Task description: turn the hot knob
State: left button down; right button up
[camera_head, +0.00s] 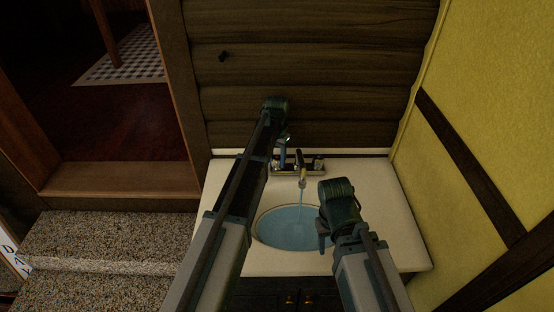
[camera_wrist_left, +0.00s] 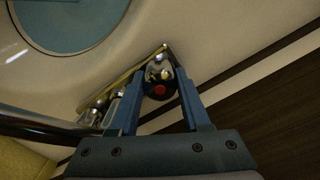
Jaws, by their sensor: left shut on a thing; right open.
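The hot knob, a shiny faucet handle with a red dot (camera_wrist_left: 160,90), sits between the two blue fingers of my left gripper (camera_wrist_left: 164,102) in the left wrist view. The fingers are shut on it. In the head view my left gripper (camera_head: 284,155) reaches down to the left end of the faucet base, and its arm hides much of the knob. The faucet spout (camera_head: 302,176) is to the right, with water running from it. My right gripper (camera_head: 323,232) is open, over the right side of the basin.
The sink basin (camera_head: 268,228) holds blue water and is set in a pale countertop (camera_head: 400,230). A dark log wall (camera_head: 350,60) stands behind it and a yellow wall (camera_head: 500,110) to the right. Speckled steps (camera_head: 100,235) lie at the left.

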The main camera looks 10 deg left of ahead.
aim_at(277, 157)
pick_arm(q)
jog(key=shift+m, duration=0.6)
jog(key=shift+w, duration=0.1)
dwell(1.1)
jog(key=shift+c, duration=1.8)
grip_release()
jog(key=shift+r, duration=0.15)
pick_arm(e)
jog(key=shift+r, duration=0.15)
pick_arm(q)
notch_tip(277, 157, up, 14)
jog(key=p, duration=1.3)
jog(key=shift+f+p, duration=0.25)
jog(key=shift+p, duration=0.15)
pick_arm(e)
notch_tip(277, 157, up, 14)
jog(key=shift+f, duration=0.25)
